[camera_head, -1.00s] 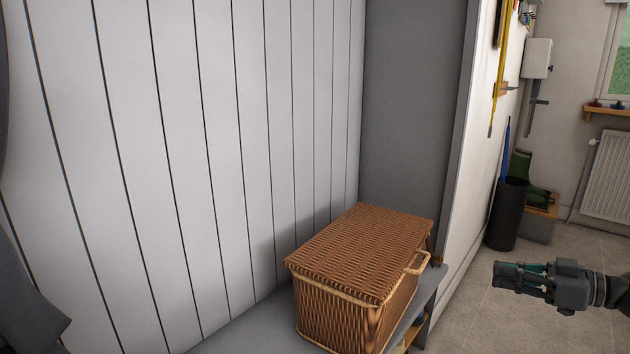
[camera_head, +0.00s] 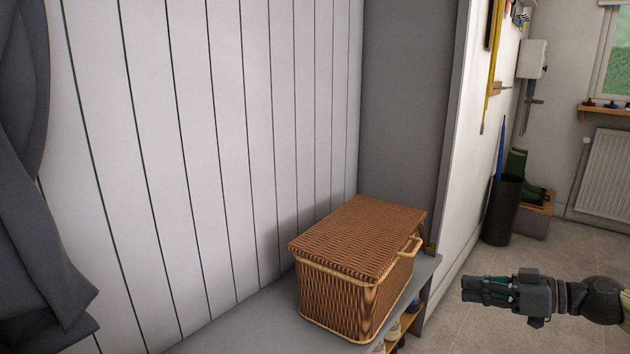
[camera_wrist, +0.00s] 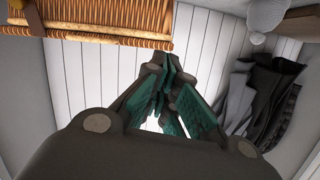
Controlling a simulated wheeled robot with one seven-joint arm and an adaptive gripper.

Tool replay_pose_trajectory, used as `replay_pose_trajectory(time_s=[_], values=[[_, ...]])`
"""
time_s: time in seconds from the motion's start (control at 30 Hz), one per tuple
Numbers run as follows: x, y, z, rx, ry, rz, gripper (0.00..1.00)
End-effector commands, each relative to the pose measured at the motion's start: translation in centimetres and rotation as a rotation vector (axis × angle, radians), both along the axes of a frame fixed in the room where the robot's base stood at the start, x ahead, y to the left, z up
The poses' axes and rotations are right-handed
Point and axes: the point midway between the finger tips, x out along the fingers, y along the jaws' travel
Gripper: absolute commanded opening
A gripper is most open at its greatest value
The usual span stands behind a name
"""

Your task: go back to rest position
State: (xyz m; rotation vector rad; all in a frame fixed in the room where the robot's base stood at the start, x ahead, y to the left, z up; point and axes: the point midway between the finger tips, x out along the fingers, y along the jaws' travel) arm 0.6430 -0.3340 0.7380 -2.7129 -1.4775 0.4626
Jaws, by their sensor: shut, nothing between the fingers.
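My gripper (camera_head: 466,289) is at the lower right of the head view, in the air over the tiled floor, to the right of the bench. Its fingers point left and are shut and empty. In the wrist view the closed fingers (camera_wrist: 168,90) with green pads fill the middle. The wicker basket (camera_head: 350,270) sits on the grey bench with its lid closed, to the left of my gripper and apart from it. Part of the basket also shows in the wrist view (camera_wrist: 110,22) at the top left.
The grey bench (camera_head: 250,325) has shelves with shoes (camera_head: 393,330) under it. Dark clothes hang at the left (camera_head: 40,230). A black bin (camera_head: 502,210), green boots (camera_head: 517,165) and a radiator (camera_head: 606,178) stand behind. The floor around my gripper looks clear.

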Motion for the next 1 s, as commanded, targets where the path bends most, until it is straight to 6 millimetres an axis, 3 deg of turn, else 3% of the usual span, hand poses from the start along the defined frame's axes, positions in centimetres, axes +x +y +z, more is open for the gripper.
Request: replay_pose_trajectory(time_s=[0.3,0.57,1.0], values=[[0.0,6.4,-6.3,-0.007,0.229,-0.007,0.0],[-1.4,11.3,-12.7,-0.032,0.434,-0.039,0.0],[-6.7,17.0,-24.0,-0.12,0.754,-0.141,0.0]])
